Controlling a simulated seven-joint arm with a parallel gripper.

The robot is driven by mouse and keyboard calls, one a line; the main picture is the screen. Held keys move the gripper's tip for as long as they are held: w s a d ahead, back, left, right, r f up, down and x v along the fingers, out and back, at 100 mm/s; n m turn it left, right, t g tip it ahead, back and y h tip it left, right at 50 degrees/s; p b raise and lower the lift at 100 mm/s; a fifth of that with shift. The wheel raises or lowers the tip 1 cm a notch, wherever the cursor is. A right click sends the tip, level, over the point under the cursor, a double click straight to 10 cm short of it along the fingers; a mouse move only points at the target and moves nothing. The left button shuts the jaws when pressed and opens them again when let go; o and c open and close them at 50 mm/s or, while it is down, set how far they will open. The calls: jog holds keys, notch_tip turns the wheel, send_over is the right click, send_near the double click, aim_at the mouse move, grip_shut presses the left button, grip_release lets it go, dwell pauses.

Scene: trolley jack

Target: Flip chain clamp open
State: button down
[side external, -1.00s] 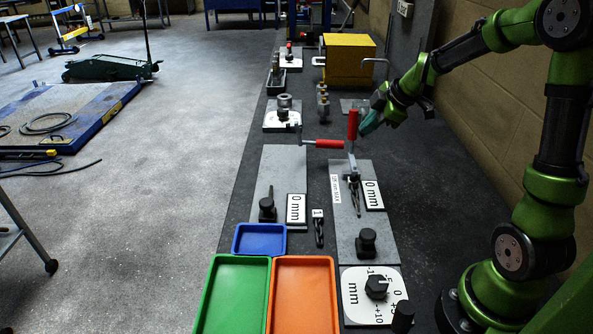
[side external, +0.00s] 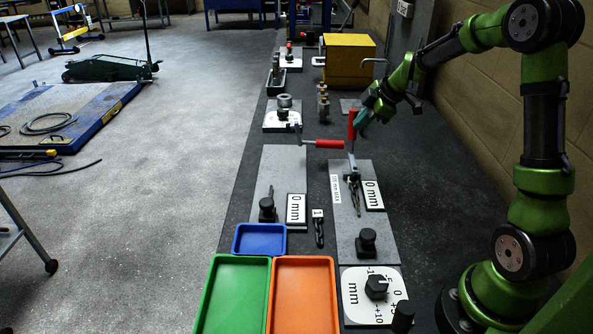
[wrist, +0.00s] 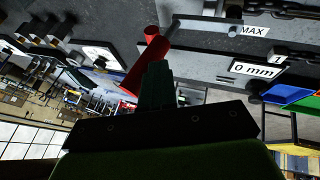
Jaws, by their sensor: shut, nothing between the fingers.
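A clamp with an upright red handle (side external: 352,125) stands at the far end of the right grey plate (side external: 347,222). A second clamp's red handle (side external: 329,144) lies level, pointing right from the far end of the left grey plate (side external: 284,170). Which one is the chain clamp I cannot tell. My gripper (side external: 361,117) is shut and empty, just right of the upright handle. In the wrist view, the shut fingers (wrist: 158,72) are close against a long red handle (wrist: 146,66); whether they touch is unclear. A shorter red end (wrist: 151,33) shows beyond.
Green (side external: 232,295), orange (side external: 304,295) and blue (side external: 259,239) trays sit at the near end. A yellow box (side external: 349,62) stands behind my gripper. A black knob (side external: 367,242) rises from the right plate. A brick wall (side external: 490,100) borders the right side.

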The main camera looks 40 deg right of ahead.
jog(key=shift+w+d, duration=0.2)
jog(key=shift+w+d+f+m+g+y, duration=0.2)
jog(key=shift+w+d+f+g+y, duration=0.45)
jog(key=shift+w+d+f, duration=0.75)
jog(key=shift+w+d+f+m+g+y, duration=0.2)
jog(key=shift+w+d+f+g+y, duration=0.4)
jog(key=shift+w+d+f, duration=0.8)
jog(key=shift+w+d+f+m+g+y, duration=0.2)
jog(key=shift+w+d+f+g+y, duration=0.4)
jog(key=shift+w+d+f, duration=0.8)
jog(key=shift+s+a+f, duration=0.25)
jog(key=shift+a+f, duration=0.05)
jog(key=shift+f, duration=0.05)
jog(key=v, duration=0.8)
jog(key=shift+r, duration=0.2)
